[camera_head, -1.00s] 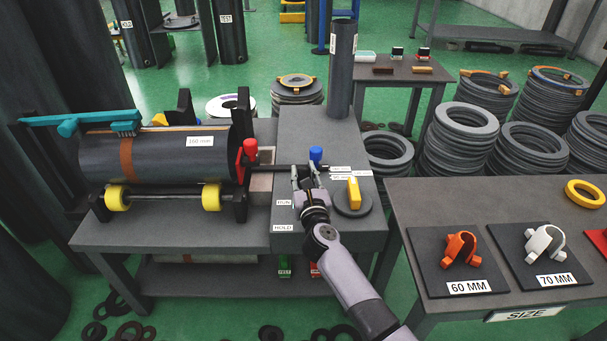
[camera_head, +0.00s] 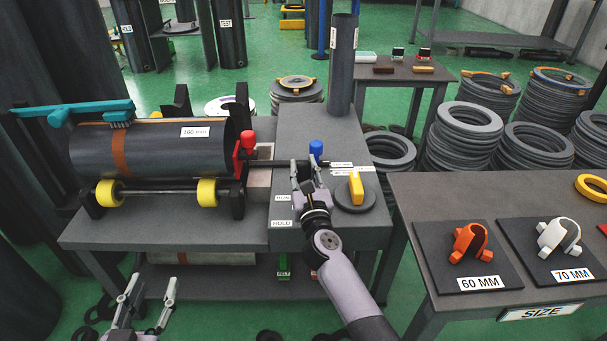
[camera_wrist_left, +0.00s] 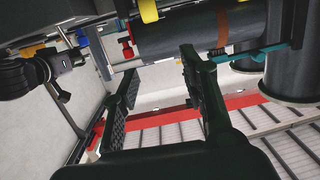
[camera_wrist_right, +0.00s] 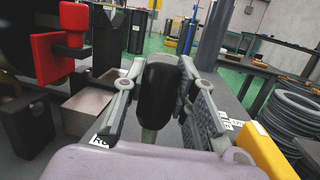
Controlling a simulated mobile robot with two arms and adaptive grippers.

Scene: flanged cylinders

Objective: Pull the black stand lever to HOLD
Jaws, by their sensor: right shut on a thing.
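The black stand lever's knob (camera_wrist_right: 158,92) is between the fingers of my right gripper (camera_wrist_right: 157,85) in the right wrist view. That gripper is shut on it; its fingers hide part of the lever. In the head view my right gripper (camera_head: 305,172) is over the grey stand top, beside the RUN label (camera_head: 282,197) and farther back than the HOLD label (camera_head: 281,224). My left gripper (camera_head: 146,302) is open and empty at the lower left, below the front of the roller bench. Its spread fingers also show in the left wrist view (camera_wrist_left: 160,85).
A dark 160 mm cylinder (camera_head: 160,152) lies on yellow rollers, with a red clamp (camera_head: 243,147) at its right end. A blue knob (camera_head: 316,148) and a yellow handle (camera_head: 356,188) stand close to my right gripper. The SIZE table (camera_head: 430,205) is at the right.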

